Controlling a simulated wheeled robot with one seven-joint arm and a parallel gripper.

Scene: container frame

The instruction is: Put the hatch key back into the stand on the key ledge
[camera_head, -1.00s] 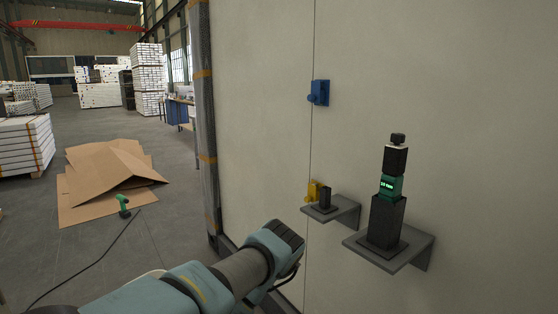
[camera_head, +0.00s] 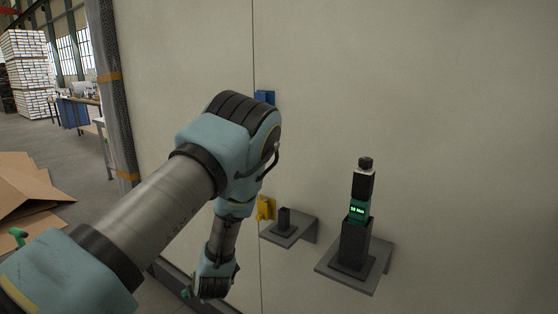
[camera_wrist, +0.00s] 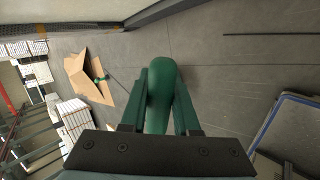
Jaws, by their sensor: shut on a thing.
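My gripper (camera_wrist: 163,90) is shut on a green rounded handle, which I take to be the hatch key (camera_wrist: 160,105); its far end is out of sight. In the head view my arm reaches across the middle, with its wrist hanging down left of the ledges. A small bit of green (camera_head: 187,293) shows there beside the wrist. The smaller grey ledge (camera_head: 301,229) on the wall carries a short black stand (camera_head: 284,218) with nothing visible in it. My gripper is apart from it, lower and to the left.
A larger grey ledge (camera_head: 359,282) to the right holds a black upright tool (camera_head: 362,185) with a lit green display. A yellow fitting (camera_head: 266,208) and a blue fitting (camera_head: 264,97) sit on the wall. Cardboard (camera_head: 30,190) lies on the floor at left.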

